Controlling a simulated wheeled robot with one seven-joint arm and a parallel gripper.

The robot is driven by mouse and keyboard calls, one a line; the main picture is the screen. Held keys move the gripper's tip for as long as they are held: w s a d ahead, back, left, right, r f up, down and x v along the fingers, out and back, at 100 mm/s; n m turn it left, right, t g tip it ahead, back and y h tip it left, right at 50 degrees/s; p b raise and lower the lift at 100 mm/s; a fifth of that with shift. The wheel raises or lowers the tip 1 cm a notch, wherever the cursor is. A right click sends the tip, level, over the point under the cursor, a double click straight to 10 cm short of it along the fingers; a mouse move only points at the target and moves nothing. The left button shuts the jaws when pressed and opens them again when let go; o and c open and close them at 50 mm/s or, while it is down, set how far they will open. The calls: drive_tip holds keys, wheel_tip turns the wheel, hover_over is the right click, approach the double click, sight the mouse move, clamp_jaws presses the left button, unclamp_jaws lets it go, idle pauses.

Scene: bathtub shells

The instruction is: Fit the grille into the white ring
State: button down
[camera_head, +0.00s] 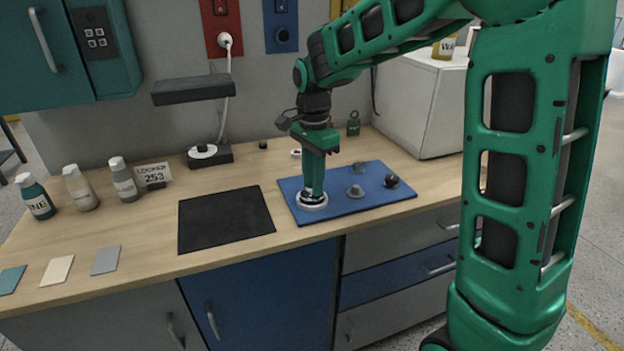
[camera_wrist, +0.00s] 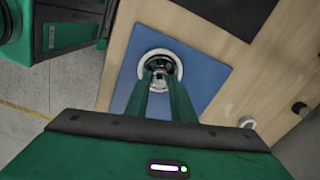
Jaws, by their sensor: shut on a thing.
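The white ring (camera_head: 313,207) lies on the blue mat (camera_head: 346,207), near the mat's left front part. My gripper (camera_head: 311,194) points straight down over it, with its fingertips at the ring's opening. In the wrist view my gripper (camera_wrist: 163,75) is shut on the grille (camera_wrist: 160,64), a small dark round piece that shows inside the outline of the white ring (camera_wrist: 160,51). The fingers hide part of both. I cannot tell whether the grille is seated in the ring or just above it.
A grey knob-like piece (camera_head: 356,191) and a dark one (camera_head: 391,181) sit on the mat to the right. A black mat (camera_head: 225,219) lies to the left. Several bottles stand at far left, and a white box (camera_head: 420,100) stands behind on the right.

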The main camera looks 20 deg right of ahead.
drive_tip(key=shift+f, duration=0.55)
drive_tip(key=c, duration=1.4)
unclamp_jaws()
drive_tip(key=shift+c, duration=0.2)
wheel_tip(320, 180, up, 11)
drive_tip(key=shift+f, duration=0.15)
drive_tip(key=s+d+f+n, duration=0.3)
drive_tip(key=s+d, duration=0.2)
drive_tip(key=s, duration=0.5)
drive_tip(key=s+d+f+n, duration=0.2)
drive_tip(key=s+d, duration=0.4)
drive_tip(key=s, duration=0.5)
drive_tip(key=s+d+f+n, duration=0.3)
drive_tip(key=s+d+f, duration=0.2)
drive_tip(key=s, duration=0.5)
drive_tip(key=shift+s+d+n, duration=0.2)
drive_tip(key=shift+d+n, duration=0.1)
drive_tip(key=shift+d, duration=0.3)
